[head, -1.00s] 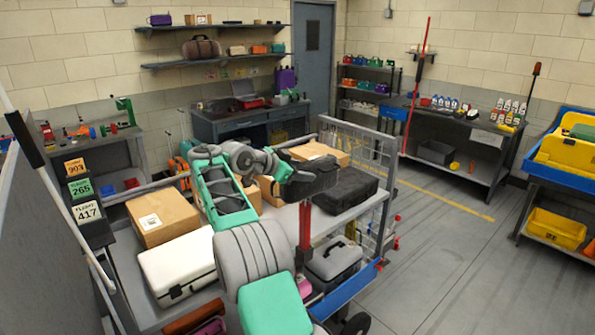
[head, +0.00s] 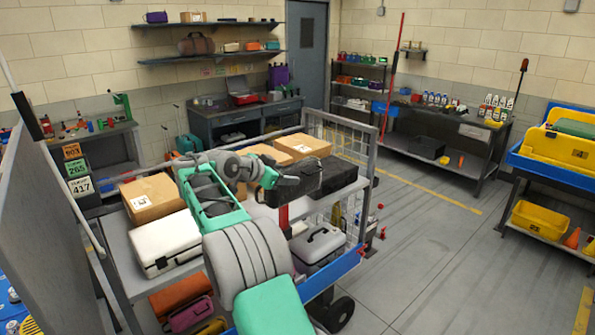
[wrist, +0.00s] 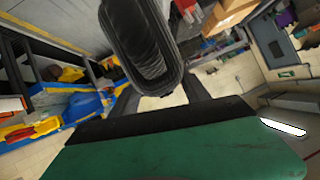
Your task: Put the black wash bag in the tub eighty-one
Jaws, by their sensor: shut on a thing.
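My gripper (head: 272,180) is shut on the black wash bag, over the cart's top shelf in the head view. The bag (head: 300,179) shows as a dark shape that partly merges with a black case behind it. In the wrist view the ribbed, rounded black bag (wrist: 145,45) sits at the top, between the dark fingers of my gripper (wrist: 155,100). A yellow tub (head: 553,148) sits in the blue stand at the right edge, and another yellow tub (head: 540,220) is on its lower shelf. I cannot read a number on either tub.
The cart's top shelf (head: 265,213) holds a white case (head: 165,243), cardboard boxes (head: 152,198) and a black case (head: 335,173). A wire mesh end (head: 345,140) rises at its far side. Flight signs (head: 77,168) stand left. The floor (head: 430,240) between cart and blue stand is clear.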

